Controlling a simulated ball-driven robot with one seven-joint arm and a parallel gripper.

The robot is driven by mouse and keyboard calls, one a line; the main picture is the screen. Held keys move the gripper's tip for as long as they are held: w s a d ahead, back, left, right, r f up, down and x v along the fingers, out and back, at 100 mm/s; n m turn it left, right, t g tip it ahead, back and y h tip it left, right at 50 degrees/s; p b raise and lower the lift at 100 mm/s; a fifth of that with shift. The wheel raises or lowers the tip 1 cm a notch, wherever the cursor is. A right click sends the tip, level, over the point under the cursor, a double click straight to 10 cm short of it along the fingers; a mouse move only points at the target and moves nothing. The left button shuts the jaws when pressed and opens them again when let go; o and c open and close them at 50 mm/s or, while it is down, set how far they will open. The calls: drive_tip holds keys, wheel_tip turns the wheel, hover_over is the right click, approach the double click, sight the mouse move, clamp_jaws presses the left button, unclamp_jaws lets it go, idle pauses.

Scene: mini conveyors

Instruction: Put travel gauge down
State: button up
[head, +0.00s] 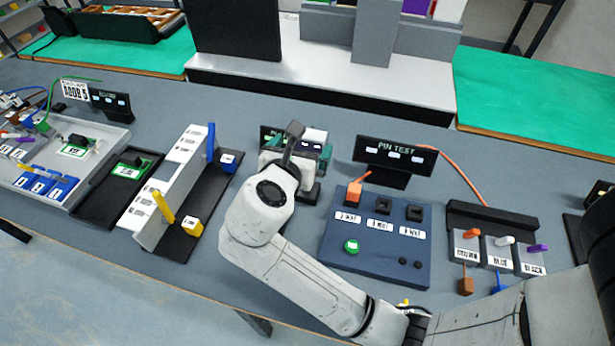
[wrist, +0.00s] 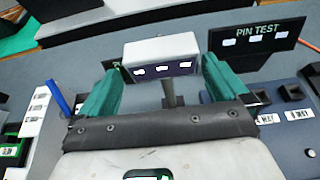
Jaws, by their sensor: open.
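My gripper (wrist: 160,78) is open, with one teal finger at each side in the wrist view. Between and just beyond the fingers is a pale block with a dark face and three white labels (wrist: 160,50), on a grey post. I take it for the travel gauge but cannot be sure. Gaps show between it and both fingers. In the head view my gripper (head: 298,155) is over the middle of the bench, and my wrist partly hides the block (head: 314,134) and whatever it stands on.
The blue PIN TEST box (head: 375,265) with an orange plug stands close on the right, its black sign (head: 395,155) behind. A slotted white rack (head: 170,190) with blue and yellow levers is on the left. A grey tray (head: 100,133) lies far left. Bare bench shows between rack and arm.

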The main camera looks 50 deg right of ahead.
sight(305, 144)
drive_tip(key=x, duration=0.4)
drive_tip(key=shift+s+d, duration=0.1)
drive_tip(key=shift+d, duration=0.15)
drive_tip(key=c, duration=1.8)
drive_tip(key=shift+r, duration=0.15)
